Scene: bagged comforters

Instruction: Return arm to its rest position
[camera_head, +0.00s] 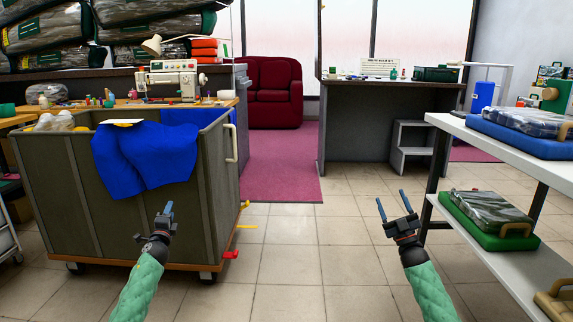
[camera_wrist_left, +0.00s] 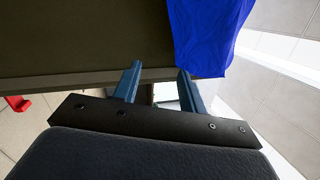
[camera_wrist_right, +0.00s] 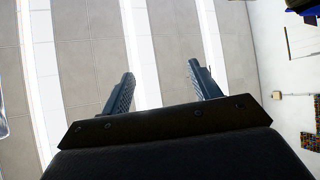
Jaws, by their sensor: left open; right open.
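My left gripper (camera_head: 166,214) is open and empty in the head view, in front of the large olive bin. In the left wrist view its two fingers (camera_wrist_left: 156,85) stand apart, with the bin wall and blue cloth beyond them. My right gripper (camera_head: 392,205) is open and empty over the tiled floor, left of the white shelf.
The olive wheeled bin (camera_head: 110,215) stands at left with a blue cloth (camera_head: 145,158) over its rim. A white shelf (camera_head: 490,240) at right holds bagged comforters, one (camera_head: 490,218) on the lower level. Tiled floor between them is clear. A dark desk (camera_head: 350,130) stands behind.

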